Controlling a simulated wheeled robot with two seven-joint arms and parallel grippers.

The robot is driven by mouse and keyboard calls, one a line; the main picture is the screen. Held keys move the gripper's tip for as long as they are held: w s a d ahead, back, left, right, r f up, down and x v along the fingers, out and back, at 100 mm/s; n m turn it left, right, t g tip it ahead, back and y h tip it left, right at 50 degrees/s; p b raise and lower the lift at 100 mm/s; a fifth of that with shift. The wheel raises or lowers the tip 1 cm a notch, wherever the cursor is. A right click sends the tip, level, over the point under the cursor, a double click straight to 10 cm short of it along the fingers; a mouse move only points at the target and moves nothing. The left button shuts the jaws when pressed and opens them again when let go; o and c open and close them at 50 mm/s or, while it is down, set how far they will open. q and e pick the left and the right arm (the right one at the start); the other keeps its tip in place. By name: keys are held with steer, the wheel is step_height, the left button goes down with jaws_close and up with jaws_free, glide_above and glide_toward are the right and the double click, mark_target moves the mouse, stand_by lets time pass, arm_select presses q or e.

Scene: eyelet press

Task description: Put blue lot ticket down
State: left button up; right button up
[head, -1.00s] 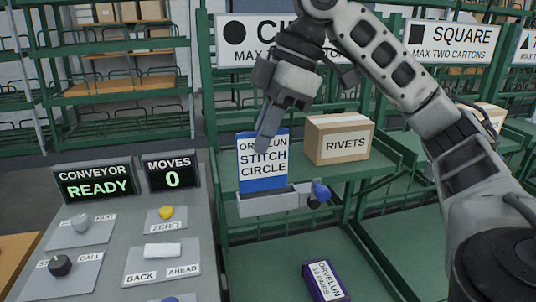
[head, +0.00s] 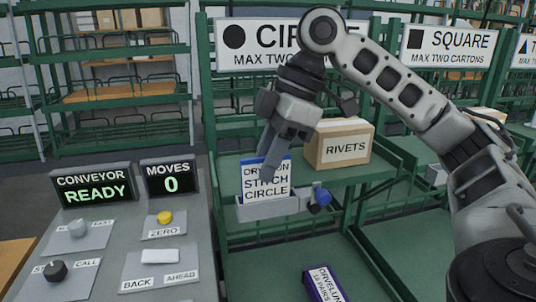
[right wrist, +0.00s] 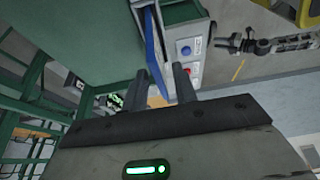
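The blue lot ticket (head: 266,180), a white-faced card with a blue border reading ORVELUN STITCH CIRCLE, stands upright in a grey holder (head: 262,211) on the front of the green rack. Its lower edge is hidden inside the holder. My right gripper (head: 277,160) is just above it, fingers pointing down and overlapping its top edge. In the right wrist view the fingers (right wrist: 168,68) are apart, with the blue ticket (right wrist: 153,45) beside the left-hand fingertip; I cannot tell whether they touch.
A RIVETS carton (head: 339,145) sits on the shelf right of the ticket. A blue knob (head: 322,196) is at the holder's right. The conveyor console (head: 150,245) is at left, its displays reading READY and 0. A purple box (head: 323,284) lies below.

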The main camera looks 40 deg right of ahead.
steer(key=p+v, duration=0.1)
steer(key=v, duration=1.1)
steer(key=shift+p, duration=0.3)
stand_by(0.3)
